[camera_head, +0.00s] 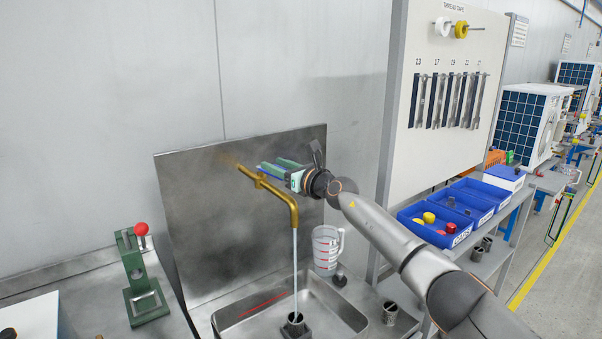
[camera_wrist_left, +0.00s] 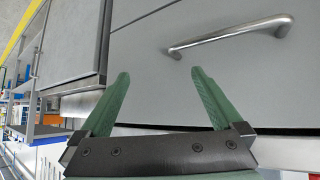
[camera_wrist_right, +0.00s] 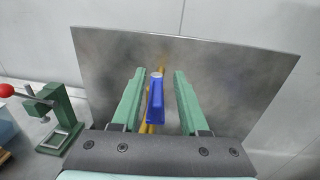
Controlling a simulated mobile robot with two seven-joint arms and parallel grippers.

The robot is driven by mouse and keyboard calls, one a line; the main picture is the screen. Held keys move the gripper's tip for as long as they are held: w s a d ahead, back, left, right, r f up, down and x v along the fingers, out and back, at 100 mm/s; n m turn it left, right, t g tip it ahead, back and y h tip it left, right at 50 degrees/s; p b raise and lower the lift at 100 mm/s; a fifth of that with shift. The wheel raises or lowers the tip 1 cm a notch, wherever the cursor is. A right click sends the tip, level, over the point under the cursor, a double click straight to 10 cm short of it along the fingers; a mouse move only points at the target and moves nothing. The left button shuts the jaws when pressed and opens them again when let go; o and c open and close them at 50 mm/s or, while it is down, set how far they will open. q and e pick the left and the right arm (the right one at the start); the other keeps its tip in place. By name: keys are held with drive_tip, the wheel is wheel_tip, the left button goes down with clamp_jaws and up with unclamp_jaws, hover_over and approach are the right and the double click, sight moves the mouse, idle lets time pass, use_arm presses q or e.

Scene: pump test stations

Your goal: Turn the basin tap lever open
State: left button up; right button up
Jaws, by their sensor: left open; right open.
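The brass basin tap (camera_head: 281,192) stands out from the metal splash panel, and a stream of water (camera_head: 295,262) falls from its spout into the basin (camera_head: 345,304). My right gripper (camera_head: 268,168) is at the tap body, in front of the panel. In the right wrist view the blue tap lever (camera_wrist_right: 156,100) lies between the two green fingers of my right gripper (camera_wrist_right: 160,74), which are open with gaps visible beside the lever. My left gripper (camera_wrist_left: 160,73) is open and empty, facing a grey cabinet front; it is outside the head view.
A measuring jug (camera_head: 326,250) stands behind the basin's right side. A green press with a red knob (camera_head: 141,229) stands on the left. Blue bins (camera_head: 440,228) and a tool board (camera_head: 450,90) are on the right. A cabinet handle (camera_wrist_left: 230,36) is near my left gripper.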

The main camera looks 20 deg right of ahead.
sight(286, 169)
drive_tip(key=p+v, duration=0.2)
drive_tip(key=v, duration=0.1)
drive_tip(key=shift+s+f, duration=0.15)
drive_tip(key=shift+s, duration=0.25)
drive_tip(key=v, duration=0.7)
drive_tip(key=shift+b, duration=0.3)
drive_tip(key=shift+a, duration=0.1)
